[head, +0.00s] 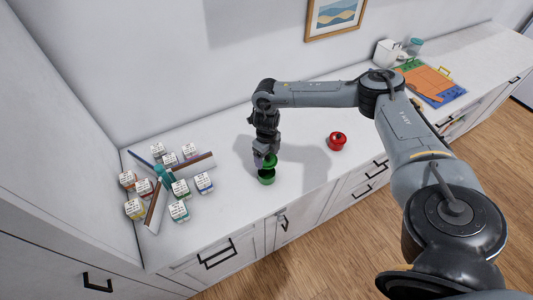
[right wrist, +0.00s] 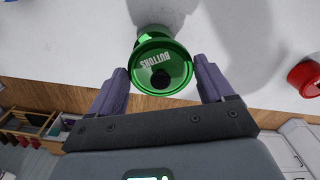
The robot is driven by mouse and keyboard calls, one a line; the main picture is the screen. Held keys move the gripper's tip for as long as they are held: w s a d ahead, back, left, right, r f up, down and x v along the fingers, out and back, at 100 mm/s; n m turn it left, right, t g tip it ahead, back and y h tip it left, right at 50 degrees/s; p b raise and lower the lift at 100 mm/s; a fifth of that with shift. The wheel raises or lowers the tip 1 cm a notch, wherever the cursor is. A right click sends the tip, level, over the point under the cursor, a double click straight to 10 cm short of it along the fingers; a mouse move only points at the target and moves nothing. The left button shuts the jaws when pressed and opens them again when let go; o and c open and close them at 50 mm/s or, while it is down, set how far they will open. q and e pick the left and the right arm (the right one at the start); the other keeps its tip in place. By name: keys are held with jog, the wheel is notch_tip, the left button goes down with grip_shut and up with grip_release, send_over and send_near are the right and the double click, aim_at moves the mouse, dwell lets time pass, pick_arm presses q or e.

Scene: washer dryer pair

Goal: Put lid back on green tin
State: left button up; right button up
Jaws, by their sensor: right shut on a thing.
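The green tin (head: 266,179) stands upright on the white countertop near its front edge, and its top looks open. My right gripper (head: 265,162) points down just above it. It is shut on the green lid (head: 271,160), which appears just above the tin, with a narrow dark gap between them. In the right wrist view the lid (right wrist: 171,55) is round, with a black knob and the word BUTTONS, between the two purple fingers. Part of the tin (right wrist: 152,31) shows behind it; the rest is hidden. My left gripper is not in view.
A red lidded pot (head: 337,141) stands right of the tin on the countertop (head: 305,180). Several small labelled jars, brown strips and a teal item (head: 165,174) crowd the left. A coloured mat (head: 432,82) and a white canister (head: 386,53) lie farther right.

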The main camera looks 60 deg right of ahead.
aim_at(266, 161)
jog(key=shift+s+a+r+p, duration=0.2)
jog(key=shift+a+r+p, duration=0.2)
jog(key=shift+r, duration=0.1)
jog(key=shift+s+a, duration=0.1)
jog(key=shift+a, duration=0.1)
jog(key=shift+w+d, duration=0.1)
jog(key=shift+w, duration=0.15)
notch_tip(266, 161, down, 4)
jog(key=b, duration=0.3)
jog(key=shift+s+b, duration=0.1)
jog(key=shift+b, duration=0.2)
jog(key=shift+f+b, duration=0.55)
jog(key=shift+f, duration=0.5)
pick_arm(q)
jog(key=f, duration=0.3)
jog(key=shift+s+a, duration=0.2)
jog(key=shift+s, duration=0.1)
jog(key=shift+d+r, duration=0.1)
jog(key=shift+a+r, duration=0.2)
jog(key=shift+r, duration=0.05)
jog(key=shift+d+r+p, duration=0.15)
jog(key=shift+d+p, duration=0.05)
jog(key=shift+p, duration=0.2)
